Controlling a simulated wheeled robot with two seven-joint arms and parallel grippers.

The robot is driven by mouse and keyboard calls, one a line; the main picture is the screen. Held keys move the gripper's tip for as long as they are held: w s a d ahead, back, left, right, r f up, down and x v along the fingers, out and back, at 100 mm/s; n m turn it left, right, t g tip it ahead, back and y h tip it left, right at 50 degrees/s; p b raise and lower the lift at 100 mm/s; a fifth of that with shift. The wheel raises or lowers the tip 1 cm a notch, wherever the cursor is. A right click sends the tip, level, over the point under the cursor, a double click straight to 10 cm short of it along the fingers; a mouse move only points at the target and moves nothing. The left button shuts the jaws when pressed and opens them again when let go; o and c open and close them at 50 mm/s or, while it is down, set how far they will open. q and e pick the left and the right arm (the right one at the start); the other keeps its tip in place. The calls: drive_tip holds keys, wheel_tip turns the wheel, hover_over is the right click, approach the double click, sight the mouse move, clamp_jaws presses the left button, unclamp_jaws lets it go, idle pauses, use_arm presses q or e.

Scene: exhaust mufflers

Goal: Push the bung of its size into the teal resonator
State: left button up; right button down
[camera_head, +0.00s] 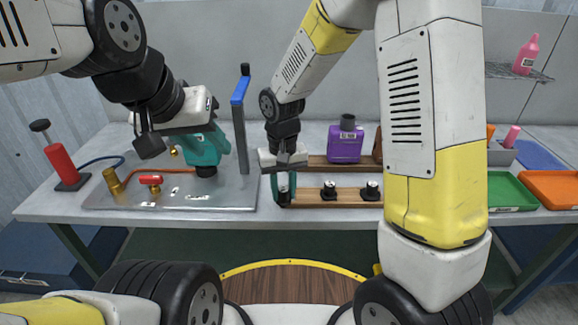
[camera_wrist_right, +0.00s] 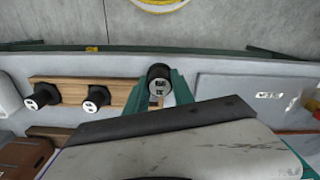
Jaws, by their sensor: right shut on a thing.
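The teal resonator (camera_head: 205,147) is in the head view at the left, over the grey metal plate, with a black end at its bottom. My left gripper (camera_head: 165,135) is right up against it; whether the fingers grip it is hidden. My right gripper (camera_head: 283,180) is at the left end of the front wooden rack (camera_head: 310,196). It is shut on a black bung (camera_wrist_right: 159,76), whose labelled face shows between the fingers in the right wrist view. I cannot tell whether this bung is clear of the rack. Two more black bungs (camera_head: 328,190) (camera_head: 371,190) stand on the rack.
A purple resonator (camera_head: 346,147) stands at the back rack. A post with a blue top (camera_head: 240,120) rises between my grippers. A red-handled valve (camera_head: 150,180) and brass fitting (camera_head: 113,180) sit on the metal plate (camera_head: 225,200). Green (camera_head: 508,190) and orange trays (camera_head: 552,188) lie right.

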drive_tip(key=s+a, duration=0.2)
drive_tip(key=s, duration=0.6)
drive_tip(key=shift+s+r, duration=0.35)
drive_tip(key=shift+r, duration=0.1)
drive_tip(key=shift+a, duration=0.1)
